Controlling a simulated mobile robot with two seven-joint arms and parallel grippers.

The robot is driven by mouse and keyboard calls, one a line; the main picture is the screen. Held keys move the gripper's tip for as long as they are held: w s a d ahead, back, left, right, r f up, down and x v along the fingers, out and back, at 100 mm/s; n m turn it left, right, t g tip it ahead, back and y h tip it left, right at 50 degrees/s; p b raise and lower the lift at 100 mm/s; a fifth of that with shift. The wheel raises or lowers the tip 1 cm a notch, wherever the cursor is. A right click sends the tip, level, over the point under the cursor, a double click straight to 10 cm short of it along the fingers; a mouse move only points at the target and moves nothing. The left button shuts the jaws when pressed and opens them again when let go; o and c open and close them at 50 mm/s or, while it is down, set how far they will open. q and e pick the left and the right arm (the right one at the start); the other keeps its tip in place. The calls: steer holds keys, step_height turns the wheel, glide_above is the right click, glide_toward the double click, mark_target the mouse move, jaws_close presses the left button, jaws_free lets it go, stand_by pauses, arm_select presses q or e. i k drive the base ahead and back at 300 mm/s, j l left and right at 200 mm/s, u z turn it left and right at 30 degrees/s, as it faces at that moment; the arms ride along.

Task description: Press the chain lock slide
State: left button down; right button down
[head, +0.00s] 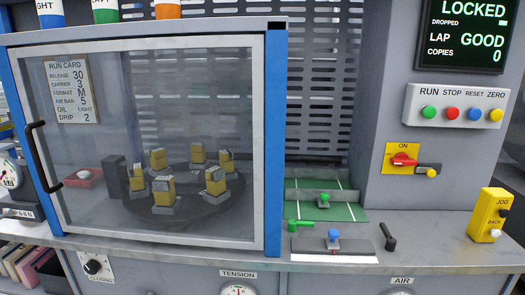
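No part in the head view carries a readable "chain lock" label, so I cannot tell which one is the chain lock slide. A small dark slide with a yellow knob (431,173) sits on the right wall panel, beside a red rotary switch (404,160) on a yellow plate marked ON. On the counter, a blue knob (333,236) stands on a grey block over a white strip. A green knob (323,200) stands on a grey bar across a green mat (350,213). The display (468,32) reads LOCKED, LAP GOOD, COPIES 0. Neither gripper is in view.
A clear door (265,150) with a black handle (40,155) closes off a turntable carrying several yellow blocks. A button box (455,107) has several coloured buttons. A yellow jog box (490,215), green handle (300,225) and black lever (388,237) are on the counter (425,250).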

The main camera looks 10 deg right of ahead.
mark_target(431, 173)
steer(key=z, duration=1.2)
